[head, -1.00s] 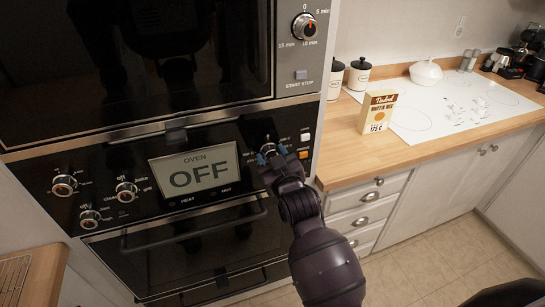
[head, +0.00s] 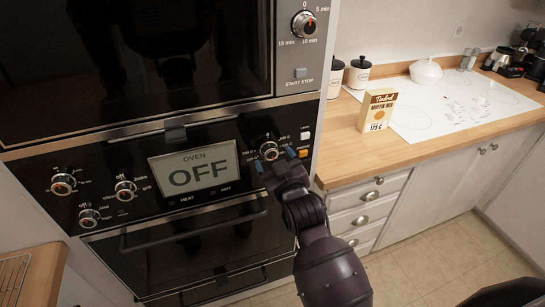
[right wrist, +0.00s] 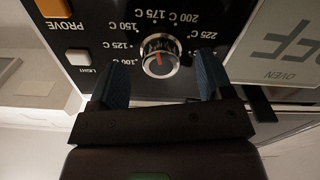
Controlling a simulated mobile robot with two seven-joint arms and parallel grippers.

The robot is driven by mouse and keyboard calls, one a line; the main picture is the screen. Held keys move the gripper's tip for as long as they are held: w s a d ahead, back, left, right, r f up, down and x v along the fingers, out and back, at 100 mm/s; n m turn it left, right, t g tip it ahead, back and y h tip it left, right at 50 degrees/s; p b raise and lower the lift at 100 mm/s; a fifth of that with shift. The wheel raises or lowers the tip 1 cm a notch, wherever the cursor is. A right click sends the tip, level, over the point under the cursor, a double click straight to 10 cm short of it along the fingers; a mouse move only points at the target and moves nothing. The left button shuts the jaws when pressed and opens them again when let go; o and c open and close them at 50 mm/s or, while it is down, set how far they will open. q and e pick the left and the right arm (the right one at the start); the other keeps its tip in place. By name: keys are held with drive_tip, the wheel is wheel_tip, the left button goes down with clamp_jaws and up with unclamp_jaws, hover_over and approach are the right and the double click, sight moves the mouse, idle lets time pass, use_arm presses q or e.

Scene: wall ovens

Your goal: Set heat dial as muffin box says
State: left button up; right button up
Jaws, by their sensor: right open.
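The heat dial (head: 269,150) is a round knob with a silver face on the black oven panel, right of the display (head: 193,169), which reads OVEN OFF. In the right wrist view the dial (right wrist: 160,56) has temperature marks around it, including 150 C, 175 C and 200 C; its exact setting is hard to read. My right gripper (head: 276,161) is open just below and in front of the dial. Its two blue fingers (right wrist: 162,80) stand either side of the dial, with nothing held. The muffin mix box (head: 377,111) stands upright on the counter and reads 175 C. My left gripper is not in view.
Other knobs (head: 125,191) sit left of the display. The orange PROVE button and white LIGHT button (head: 304,136) are close right of the dial. The oven door handle (head: 190,230) runs below the panel. The wooden counter (head: 345,150) is to the right.

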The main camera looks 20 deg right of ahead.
drive_tip(key=s+b, duration=0.1)
drive_tip(key=s, duration=0.7)
drive_tip(key=shift+s+d, duration=0.15)
drive_tip(key=shift+s, duration=0.1)
